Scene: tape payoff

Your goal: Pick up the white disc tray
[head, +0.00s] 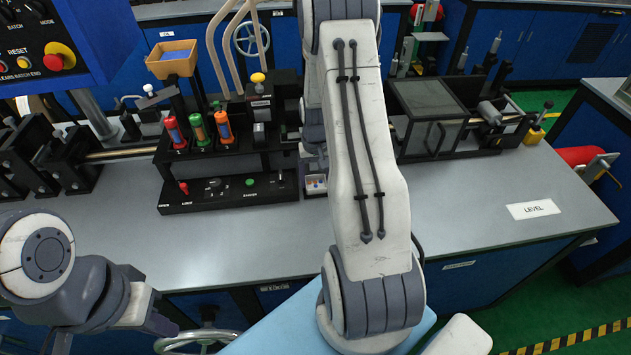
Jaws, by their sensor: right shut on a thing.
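The white disc tray (316,184) is small and pale, with a few small coloured pieces in it. It sits at the right end of the black control stand, partly hidden behind my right arm. My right gripper (314,166) reaches down from above and is shut on the tray's upper part; its fingertips are mostly hidden, so the exact grip is unclear. My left gripper (160,322) is low at the left, in front of the bench edge and away from the tray. Its fingers are seen too obliquely to tell whether they are open.
The black stand (225,190) holds red, green and orange handles. A windowed black box (432,115) stands to the right of my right arm. Black clamps (60,160) stand at the left. The grey bench (500,185) is clear near a "LEVEL" label (533,209).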

